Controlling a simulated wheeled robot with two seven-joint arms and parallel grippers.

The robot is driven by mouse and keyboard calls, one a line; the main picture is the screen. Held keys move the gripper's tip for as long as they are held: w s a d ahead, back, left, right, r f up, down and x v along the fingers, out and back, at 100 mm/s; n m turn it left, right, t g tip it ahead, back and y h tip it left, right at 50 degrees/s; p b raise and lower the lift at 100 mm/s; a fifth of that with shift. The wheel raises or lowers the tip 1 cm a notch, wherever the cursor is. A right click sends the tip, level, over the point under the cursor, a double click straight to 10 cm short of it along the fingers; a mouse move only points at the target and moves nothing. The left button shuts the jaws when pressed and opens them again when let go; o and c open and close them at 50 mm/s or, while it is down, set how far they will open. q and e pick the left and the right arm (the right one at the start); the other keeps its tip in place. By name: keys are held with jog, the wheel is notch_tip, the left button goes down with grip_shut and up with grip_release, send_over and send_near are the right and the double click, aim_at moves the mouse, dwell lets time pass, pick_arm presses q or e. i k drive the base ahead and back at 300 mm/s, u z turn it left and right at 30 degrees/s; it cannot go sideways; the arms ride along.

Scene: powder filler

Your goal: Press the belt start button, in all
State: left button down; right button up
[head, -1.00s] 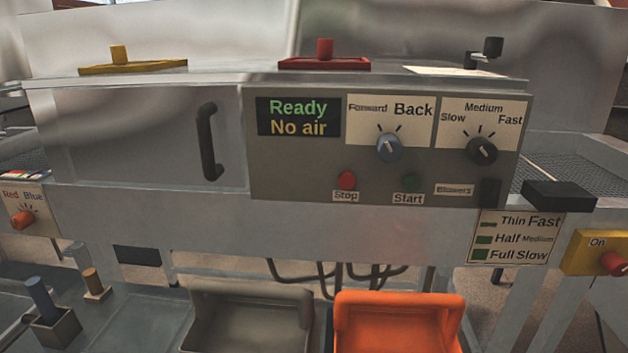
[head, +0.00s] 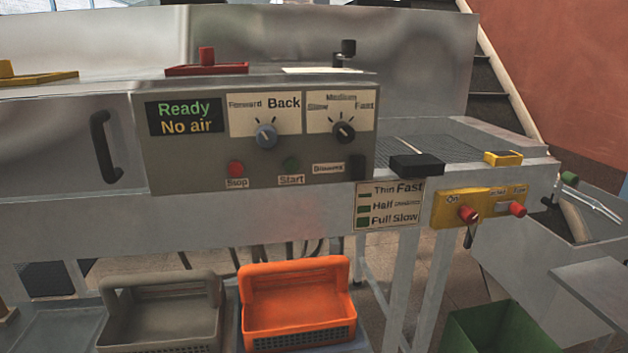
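The panel's display (head: 186,116) reads "Ready" and "No air". A black Blowers switch (head: 357,166) is at the panel's right end. Neither of my grippers shows in the head view.
A yellow box (head: 483,204) with red knobs is right of the speed chart (head: 388,206). A black block (head: 417,166) juts out above the chart. Grey (head: 160,330) and orange (head: 297,312) baskets stand below. A green bin (head: 505,330) is lower right.

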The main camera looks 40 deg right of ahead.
aim_at(292, 165)
jog(key=k, duration=0.4)
jog(key=z, duration=0.85)
jog(key=i, duration=0.5)
